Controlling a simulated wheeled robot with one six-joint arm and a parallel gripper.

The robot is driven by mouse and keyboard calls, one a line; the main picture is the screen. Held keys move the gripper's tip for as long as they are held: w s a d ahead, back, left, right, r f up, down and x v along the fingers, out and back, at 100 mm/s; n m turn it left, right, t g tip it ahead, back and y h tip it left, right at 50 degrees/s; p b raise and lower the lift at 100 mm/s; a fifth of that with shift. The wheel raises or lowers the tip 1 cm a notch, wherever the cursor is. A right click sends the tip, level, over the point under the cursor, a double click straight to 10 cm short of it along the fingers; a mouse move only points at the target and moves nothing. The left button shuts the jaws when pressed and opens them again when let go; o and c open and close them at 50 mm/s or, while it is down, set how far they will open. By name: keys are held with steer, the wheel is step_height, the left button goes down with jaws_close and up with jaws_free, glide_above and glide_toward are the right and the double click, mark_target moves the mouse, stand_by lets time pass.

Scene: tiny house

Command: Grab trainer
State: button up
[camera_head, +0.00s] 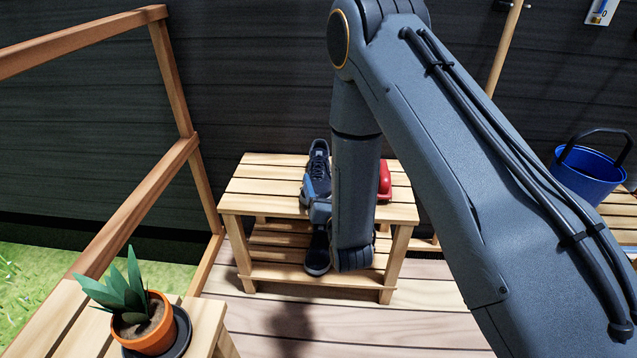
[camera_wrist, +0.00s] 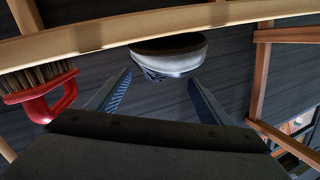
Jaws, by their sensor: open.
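A dark trainer (camera_head: 319,160) with laces stands on the top of a small slatted wooden bench (camera_head: 262,184). A second dark shoe (camera_head: 317,256) with a pale sole edge sits on the bench's lower shelf, partly hidden by my arm. In the wrist view, the end of a dark shoe with a pale sole (camera_wrist: 170,58) shows ahead of my gripper (camera_wrist: 159,78). The gripper is open, its two blue-lined fingers apart on either side of the shoe end, with nothing held. In the head view my arm hides most of the gripper at the bench.
A red-handled brush (camera_wrist: 48,92) lies near the shoe; its red part (camera_head: 384,180) shows on the bench top. A potted plant (camera_head: 148,322) stands front left. A blue bucket (camera_head: 588,172) is at right. A wooden railing (camera_head: 152,190) runs along the left.

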mark_target(321, 173)
steer(key=b+x, duration=0.1)
steer(key=x, duration=0.6)
steer(key=shift+w+r+b, duration=0.15)
steer(key=shift+w+b, duration=0.15)
steer(key=shift+b, duration=0.05)
steer(key=c, duration=1.1)
steer(key=shift+r, duration=0.1)
steer(key=shift+c, duration=0.2)
